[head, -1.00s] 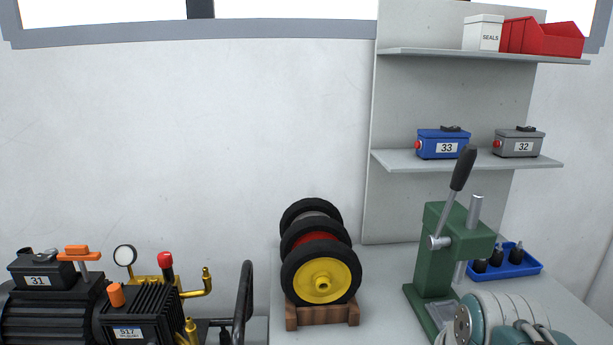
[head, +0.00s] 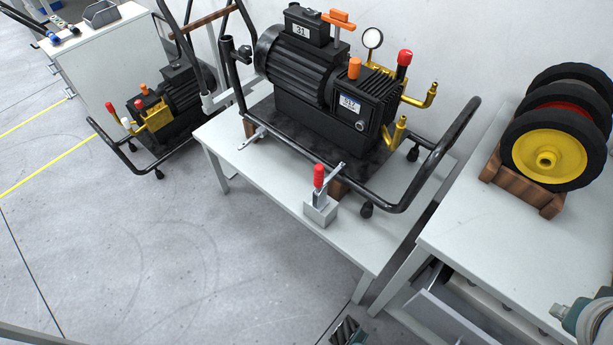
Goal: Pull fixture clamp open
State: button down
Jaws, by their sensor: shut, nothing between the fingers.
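The fixture clamp (head: 320,206) is a grey block with a metal arm and an upright red handle (head: 319,176). It sits near the front edge of the white bench, beside the black pump's tube frame. Its metal arm slants up right to the frame; whether it touches the frame is hard to tell. My gripper (head: 347,331) shows only in part at the bottom edge, dark with a bit of teal. It is shut and empty, apart from the clamp and below it in the picture. Part of my teal arm shows at lower right.
The pump (head: 325,95), labelled 31 and 517, stands on the white bench (head: 235,150). A curved black handle bar (head: 440,160) rises right of the clamp. A second table (head: 490,240) holds wheels (head: 550,150). Open grey floor (head: 150,250) lies left of the bench.

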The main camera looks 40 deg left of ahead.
aim_at(319, 169)
jog(key=u, duration=1.75)
